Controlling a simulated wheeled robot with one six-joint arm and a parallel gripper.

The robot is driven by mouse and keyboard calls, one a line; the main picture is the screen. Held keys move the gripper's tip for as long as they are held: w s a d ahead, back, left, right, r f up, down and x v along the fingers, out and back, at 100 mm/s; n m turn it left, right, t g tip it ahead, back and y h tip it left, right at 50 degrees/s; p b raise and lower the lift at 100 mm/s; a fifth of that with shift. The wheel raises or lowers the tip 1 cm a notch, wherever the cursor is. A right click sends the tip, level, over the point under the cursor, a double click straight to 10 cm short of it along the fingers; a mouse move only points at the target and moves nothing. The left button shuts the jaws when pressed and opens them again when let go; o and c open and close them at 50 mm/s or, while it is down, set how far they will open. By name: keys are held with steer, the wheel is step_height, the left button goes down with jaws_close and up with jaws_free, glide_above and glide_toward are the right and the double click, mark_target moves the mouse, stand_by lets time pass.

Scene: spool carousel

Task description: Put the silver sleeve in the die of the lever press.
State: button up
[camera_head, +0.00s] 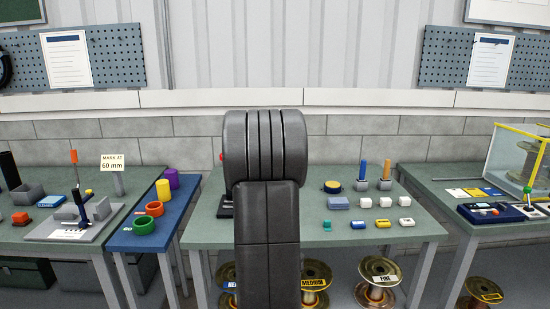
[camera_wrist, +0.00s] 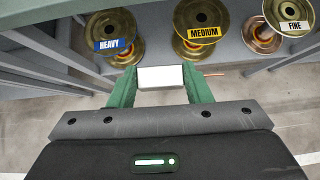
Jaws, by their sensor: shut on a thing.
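The sleeve is held above the floor, in front of the spools. In the head view my own dark arm fills the middle and hides the gripper and sleeve. I cannot tell for sure which device is the lever press. A black base (camera_head: 225,207) with a bit of red above it is mostly hidden behind my arm on the middle table. No die can be made out.
The middle table (camera_head: 415,228) carries small blocks, a blue and an orange cylinder. Spools marked HEAVY (camera_wrist: 112,30), MEDIUM (camera_wrist: 197,28) and FINE (camera_wrist: 287,14) stand below. A blue bench (camera_head: 130,240) holds coloured rings. A clear case (camera_head: 515,155) stands right.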

step_height(320, 180, down, 6)
steer(key=w+a, duration=0.1)
steer(key=a, duration=0.1)
steer(key=shift+w+f, duration=0.2)
steer(key=shift+w, duration=0.1)
